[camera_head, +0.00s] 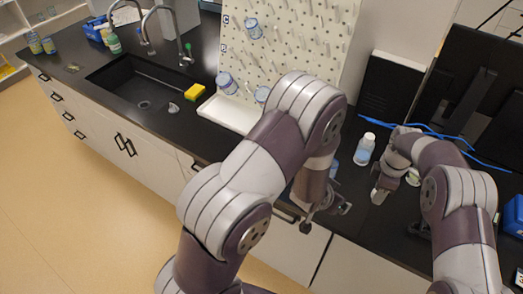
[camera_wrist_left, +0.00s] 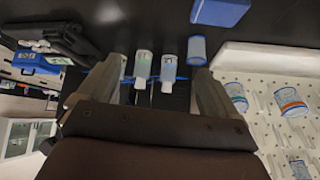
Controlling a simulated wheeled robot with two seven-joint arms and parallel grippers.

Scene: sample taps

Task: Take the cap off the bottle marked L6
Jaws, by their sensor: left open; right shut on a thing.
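A bottle (camera_head: 365,149) with a white cap and blue label stands upright on the dark counter. A part-hidden pale green-and-white thing (camera_head: 413,177) is beside my right gripper (camera_head: 381,192). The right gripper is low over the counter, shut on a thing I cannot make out. My left gripper (camera_head: 325,211) is open and empty at the counter's front edge, left of the bottle. In the left wrist view, a green-labelled bottle (camera_wrist_left: 143,66) and a blue-labelled bottle (camera_wrist_left: 168,67) show between the left fingers (camera_wrist_left: 160,85). I cannot read L6 on either.
A blue cup (camera_wrist_left: 197,50) stands near the bottles, mostly hidden in the head view. A dark monitor (camera_head: 470,80) and blue cable are at the right.

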